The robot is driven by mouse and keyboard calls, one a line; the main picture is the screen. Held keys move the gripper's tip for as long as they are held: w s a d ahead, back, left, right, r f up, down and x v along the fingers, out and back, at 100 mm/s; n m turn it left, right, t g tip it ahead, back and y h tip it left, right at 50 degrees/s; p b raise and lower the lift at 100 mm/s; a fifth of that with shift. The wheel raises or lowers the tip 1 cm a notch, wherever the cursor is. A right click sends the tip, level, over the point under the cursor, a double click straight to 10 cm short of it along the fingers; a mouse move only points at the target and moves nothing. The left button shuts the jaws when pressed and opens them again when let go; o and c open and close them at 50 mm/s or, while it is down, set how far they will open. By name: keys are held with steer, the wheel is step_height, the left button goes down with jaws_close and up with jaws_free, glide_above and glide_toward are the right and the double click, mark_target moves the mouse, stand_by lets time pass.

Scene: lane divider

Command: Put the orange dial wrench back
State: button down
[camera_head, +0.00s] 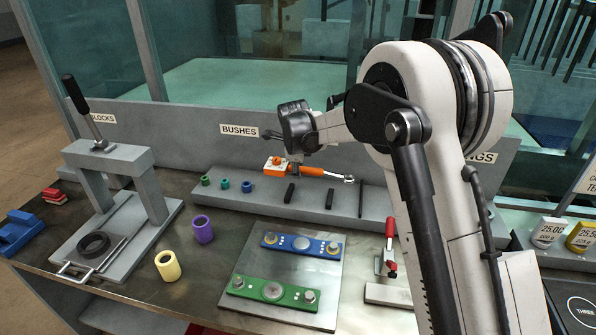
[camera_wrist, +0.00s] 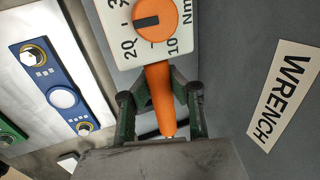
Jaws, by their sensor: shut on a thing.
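The orange dial wrench (camera_head: 312,171) lies roughly level in front of the grey back panel, its dial head at the left and its metal end at the right. In the wrist view its white scale plate and orange dial (camera_wrist: 155,22) are at the top, with the orange handle (camera_wrist: 160,88) below. My gripper (camera_wrist: 160,108) is shut on the handle, one finger on each side. In the head view my gripper (camera_head: 299,130) is above the wrench. Black upright pieces (camera_head: 329,198) stand on the grey ledge just below it; I cannot tell whether the wrench touches them.
A "WRENCH" label (camera_wrist: 284,95) is on the panel. Small bushes (camera_head: 225,183) stand on the ledge left of the black pieces. Blue (camera_head: 283,244) and green (camera_head: 255,289) plates lie in front. A press (camera_head: 110,160) stands left. My arm hides part of the right.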

mark_target(299, 195)
steer(key=shift+f, duration=0.1)
steer(key=shift+f+b, duration=2.85)
steer(key=shift+f, duration=0.7)
steer(key=shift+f+b, duration=0.3)
steer(key=shift+f, duration=0.05)
steer(key=c, duration=1.7)
jaws_free()
steer(key=v, duration=1.2)
steer(key=shift+d, duration=0.1)
